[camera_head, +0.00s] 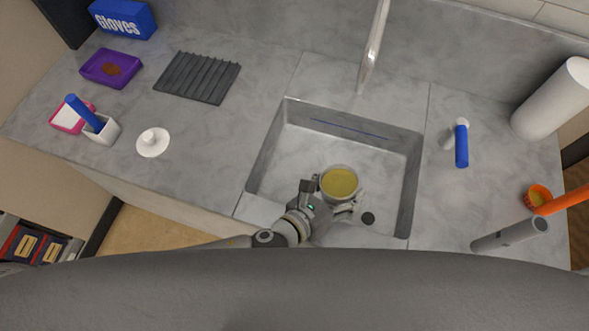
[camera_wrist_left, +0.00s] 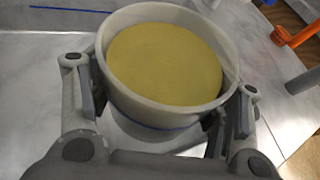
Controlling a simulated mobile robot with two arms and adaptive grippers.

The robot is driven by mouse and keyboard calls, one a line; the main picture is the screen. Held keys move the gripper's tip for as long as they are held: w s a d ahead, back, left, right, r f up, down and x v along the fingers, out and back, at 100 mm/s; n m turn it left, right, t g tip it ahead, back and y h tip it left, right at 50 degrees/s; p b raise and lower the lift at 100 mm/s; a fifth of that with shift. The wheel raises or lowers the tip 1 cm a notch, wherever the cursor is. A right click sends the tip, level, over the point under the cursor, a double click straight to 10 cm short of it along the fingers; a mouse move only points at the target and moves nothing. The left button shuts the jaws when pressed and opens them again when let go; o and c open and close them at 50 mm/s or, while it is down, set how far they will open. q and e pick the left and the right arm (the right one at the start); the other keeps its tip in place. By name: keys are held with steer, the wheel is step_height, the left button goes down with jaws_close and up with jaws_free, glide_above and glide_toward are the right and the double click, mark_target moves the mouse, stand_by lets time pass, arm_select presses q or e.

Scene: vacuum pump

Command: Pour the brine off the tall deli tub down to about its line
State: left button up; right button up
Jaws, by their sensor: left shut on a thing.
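The deli tub (camera_head: 340,183) is a pale round tub with yellow-green brine in it. My left gripper (camera_head: 337,200) is shut around its sides and holds it over the sink (camera_head: 290,165), near the front wall. In the left wrist view the tub (camera_wrist_left: 165,65) sits between the two fingers of the gripper (camera_wrist_left: 165,110). The brine surface is broad and lies a little below the rim. A blue line shows low on the tub's outside. The tub looks close to upright. My right gripper is not in view.
The faucet (camera_head: 374,45) stands behind the sink, with a dark drain (camera_head: 368,218) at the front. Left are a white lid (camera_head: 153,142), a black rack (camera_head: 197,77) and a purple tray (camera_head: 110,69).

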arm_select(q)
steer(key=shift+w+a+f+n+b, duration=0.1)
steer(key=shift+a+f+n+b, duration=0.15)
steer(key=shift+b, duration=0.45)
stand_by(0.3)
steer(key=shift+w+a+f+n+h+b, duration=0.1)
steer(key=shift+w+a+n+h+b, duration=0.25)
steer(key=shift+b, duration=0.8)
stand_by(0.5)
steer(key=shift+w+a+r+n+h+b, duration=0.15)
steer(key=shift+a+r+n+h+b, duration=0.45)
steer(key=shift+b, duration=0.65)
stand_by(1.0)
steer(key=shift+w+f+n, duration=0.1)
steer(key=shift+w+n, duration=0.05)
steer(key=shift+n, duration=0.15)
stand_by(0.4)
